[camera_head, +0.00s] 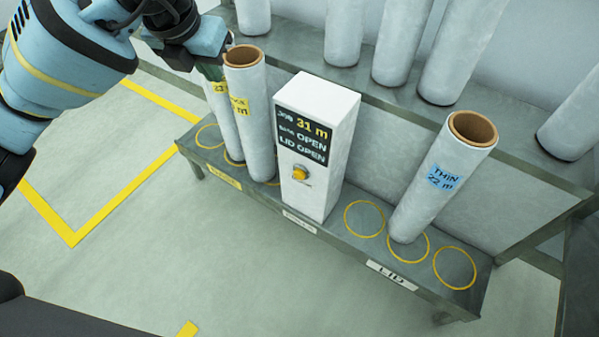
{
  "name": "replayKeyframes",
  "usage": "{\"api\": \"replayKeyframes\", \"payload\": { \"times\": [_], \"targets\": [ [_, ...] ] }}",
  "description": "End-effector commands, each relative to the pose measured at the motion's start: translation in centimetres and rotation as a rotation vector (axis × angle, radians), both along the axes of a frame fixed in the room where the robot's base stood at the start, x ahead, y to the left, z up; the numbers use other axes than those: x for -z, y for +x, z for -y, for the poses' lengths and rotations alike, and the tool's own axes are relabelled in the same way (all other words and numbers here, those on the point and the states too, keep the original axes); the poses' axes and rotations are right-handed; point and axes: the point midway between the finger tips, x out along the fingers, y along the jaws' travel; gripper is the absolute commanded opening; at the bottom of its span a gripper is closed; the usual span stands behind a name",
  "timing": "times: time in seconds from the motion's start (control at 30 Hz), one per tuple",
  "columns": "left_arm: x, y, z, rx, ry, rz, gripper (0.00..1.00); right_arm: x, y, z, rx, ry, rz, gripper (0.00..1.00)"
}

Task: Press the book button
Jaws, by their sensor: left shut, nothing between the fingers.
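The yellow button (299,172) is on the front of a white box (340,140), below a dark display. The display (302,136) reads "31 m", an "OPEN" line and "LID OPEN". The box stands upright on a low grey bench. My left gripper (213,62) is at the upper left, by the tops of two white rolls. It is shut and empty, up and to the left of the button and apart from it. Its fingertips are partly hidden. My right gripper is not in view.
Left of the box stand a yellow-labelled roll (258,120) and another roll (222,115). To the right, a roll labelled "THIN 22 m" (425,205) leans. Several rolls stand on the shelf behind. The bench (335,235) has empty yellow rings. The floor in front is clear.

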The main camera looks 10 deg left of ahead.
Motion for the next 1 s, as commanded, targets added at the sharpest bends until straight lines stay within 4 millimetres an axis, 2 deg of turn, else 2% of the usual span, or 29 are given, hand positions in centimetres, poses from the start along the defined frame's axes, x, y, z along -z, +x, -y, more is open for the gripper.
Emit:
{"api": "replayKeyframes", "payload": {
  "times": [0.43,1.0],
  "targets": [
    [0.00,0.00,0.00,0.000,0.000,0.000,0.00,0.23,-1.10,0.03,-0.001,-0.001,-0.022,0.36],
    [0.04,-0.01,0.03,0.000,-0.001,-0.001,0.00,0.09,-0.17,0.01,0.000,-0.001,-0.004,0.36]
  ]
}}
